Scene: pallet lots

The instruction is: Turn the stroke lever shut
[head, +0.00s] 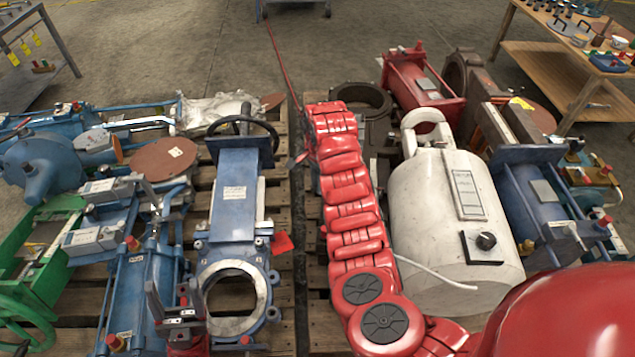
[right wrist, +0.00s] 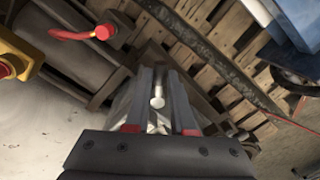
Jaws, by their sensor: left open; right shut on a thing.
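The stroke lever looks like a pale metal rod with a rounded end (right wrist: 157,101) in the right wrist view. My right gripper (right wrist: 161,76) has its two dark fingers shut on this rod, one on each side. In the head view my red right arm runs up the middle and hides the lever and most of its gripper. What the rod is fixed to, and how far it is turned, I cannot tell. My left gripper (head: 171,292) is open and empty at the lower left of the head view, above the blue valves.
A blue gate valve with a dark handwheel (head: 236,200) stands left of my right arm. A white cylinder (head: 450,215) stands close on its right. Red and blue actuators crowd the right pallet. In the wrist view a yellow box (right wrist: 18,57) and a red-ended handle (right wrist: 102,32) are near.

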